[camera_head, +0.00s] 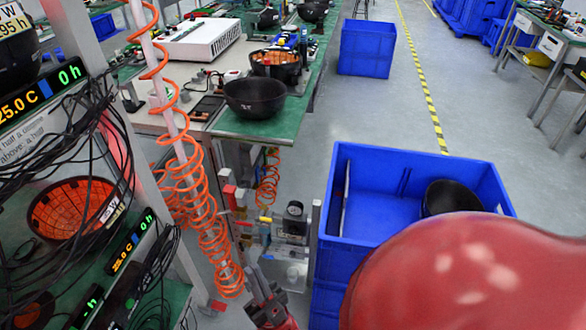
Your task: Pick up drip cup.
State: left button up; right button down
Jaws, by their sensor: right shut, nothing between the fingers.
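No object is clearly recognisable as the drip cup. A small pale, see-through part (296,272) sits low under the air regulator (293,222) with its round dark gauge; I cannot tell whether it is a cup. My right gripper (258,276), dark and red, is at the bottom centre, just left of and below that part. Its fingers point up and are shut with nothing between them. The large red rounded shape at the lower right is my own arm and hides part of the blue crate. My left gripper is not in view.
A rack (165,285) with cables and displays stands at the left, beside a coiled orange hose (190,195). A blue crate (480,165) at the right holds a black bowl (452,197). Another black bowl (255,98) is on the green bench (270,128).

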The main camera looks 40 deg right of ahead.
aim_at(292, 272)
jog(key=z, duration=1.2)
jog(key=u, duration=1.25)
jog(key=i+l+u, duration=0.1)
jog(key=l, duration=0.2)
jog(key=i+l+u, duration=0.1)
jog(key=l, duration=0.25)
jog(key=i+l+u, duration=0.1)
jog(key=i+l, duration=0.15)
jog(key=l, duration=0.1)
